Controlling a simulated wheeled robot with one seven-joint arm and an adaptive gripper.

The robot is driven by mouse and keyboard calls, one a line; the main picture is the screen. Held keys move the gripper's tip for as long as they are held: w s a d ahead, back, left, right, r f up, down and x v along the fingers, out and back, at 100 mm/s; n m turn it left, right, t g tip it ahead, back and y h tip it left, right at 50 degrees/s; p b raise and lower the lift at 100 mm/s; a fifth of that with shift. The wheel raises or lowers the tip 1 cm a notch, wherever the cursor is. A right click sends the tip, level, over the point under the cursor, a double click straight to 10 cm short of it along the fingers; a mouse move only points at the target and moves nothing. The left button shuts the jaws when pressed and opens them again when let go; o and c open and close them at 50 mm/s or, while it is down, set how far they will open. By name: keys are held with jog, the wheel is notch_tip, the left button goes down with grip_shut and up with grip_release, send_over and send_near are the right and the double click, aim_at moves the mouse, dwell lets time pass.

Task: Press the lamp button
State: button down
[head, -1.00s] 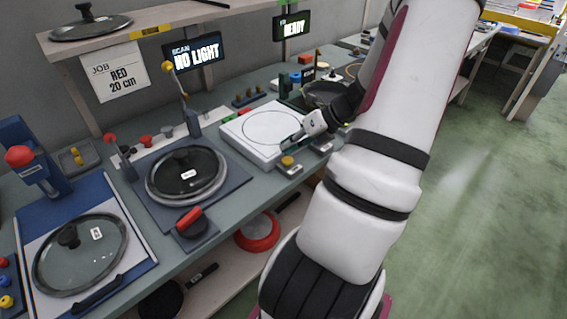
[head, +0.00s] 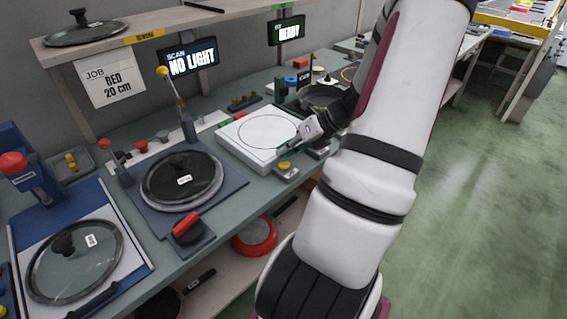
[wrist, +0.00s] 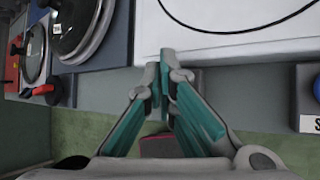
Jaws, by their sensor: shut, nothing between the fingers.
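A yellow button (head: 284,165) sits on a small grey box at the front edge of the bench, before the white plate with a drawn circle (head: 232,146). I cannot read a label on it, so I cannot tell whether it is the lamp button. My gripper (head: 284,150) is just above and behind it, over the plate's front edge, apart from the button as far as I can tell. In the wrist view my teal fingers (wrist: 158,72) are closed together and empty. They hide most of a grey box there. A screen (head: 189,58) reads NO LIGHT.
A lidded pan (head: 153,189) stands left of the plate, with a red-handled control (head: 187,228) before it. A glass lid (head: 48,276) lies farther left. A yellow-topped lever (head: 163,72) rises behind. A dark pan (head: 321,93) is beyond my gripper. A red pan (head: 254,238) is below.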

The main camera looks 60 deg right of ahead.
aim_at(286, 162)
jog(key=shift+f, duration=0.2)
dwell(0.4)
jog(key=shift+f, duration=0.4)
dwell(0.4)
jog(key=shift+r+p, duration=0.5)
jog(key=shift+r, duration=0.15)
notch_tip(286, 162, up, 6)
jog(key=p, duration=0.4)
jog(key=shift+p, duration=0.4)
dwell(0.4)
